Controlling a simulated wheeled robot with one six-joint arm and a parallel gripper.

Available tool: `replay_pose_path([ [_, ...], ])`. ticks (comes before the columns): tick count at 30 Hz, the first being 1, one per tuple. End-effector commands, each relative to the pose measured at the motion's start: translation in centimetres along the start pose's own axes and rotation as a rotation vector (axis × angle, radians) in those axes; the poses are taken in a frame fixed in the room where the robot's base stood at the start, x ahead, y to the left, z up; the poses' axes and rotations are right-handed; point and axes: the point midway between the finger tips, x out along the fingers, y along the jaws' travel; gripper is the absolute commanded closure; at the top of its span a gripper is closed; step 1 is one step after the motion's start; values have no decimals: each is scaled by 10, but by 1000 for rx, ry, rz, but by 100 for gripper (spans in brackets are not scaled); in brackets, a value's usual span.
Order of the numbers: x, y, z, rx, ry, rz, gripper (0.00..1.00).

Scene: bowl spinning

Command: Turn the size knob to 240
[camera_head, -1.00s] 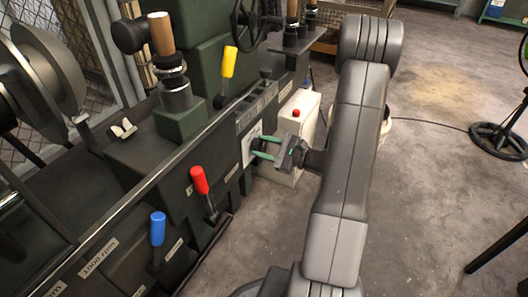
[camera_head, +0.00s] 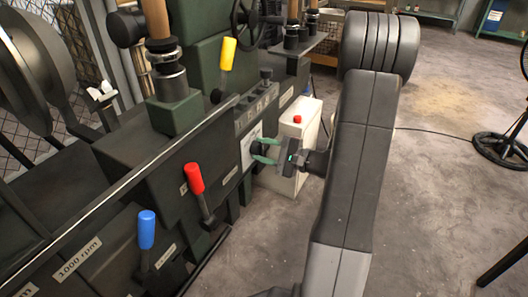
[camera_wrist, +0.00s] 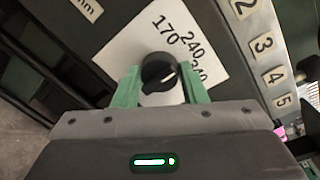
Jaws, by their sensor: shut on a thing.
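The size knob (camera_wrist: 159,73) is round and black with a pale pointer line. It sits on a white dial plate (camera_wrist: 138,42) printed 170, 240 and a partly hidden number ending in 40. In the wrist view the pointer line aims up and slightly right, roughly toward the 240 side; the exact setting is hard to tell. My gripper (camera_wrist: 160,86) has its green fingers on both sides of the knob, shut on it. In the head view my gripper (camera_head: 265,150) reaches from the right to the knob (camera_head: 257,147) on the machine's front.
A red-handled lever (camera_head: 194,178), a blue-handled lever (camera_head: 146,230) and a yellow-handled lever (camera_head: 228,55) stick out of the machine. A white box with a red button (camera_head: 297,145) stands close behind my gripper. Open floor lies to the right.

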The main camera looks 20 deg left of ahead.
Motion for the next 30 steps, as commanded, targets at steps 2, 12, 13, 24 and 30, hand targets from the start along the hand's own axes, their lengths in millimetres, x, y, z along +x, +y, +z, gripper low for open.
replay_pose_path([
  [2, 0, 1, 0, 0, 1, 3, 84],
  [12, 0, 1, 0, 1, 0, 2, 40],
  [13, 0, 1, 0, 1, 0, 2, 40],
  [24, -7, -1, 0, 1, 1, 1, 40],
  [30, -40, -2, 0, 2, 5, -1, 40],
])
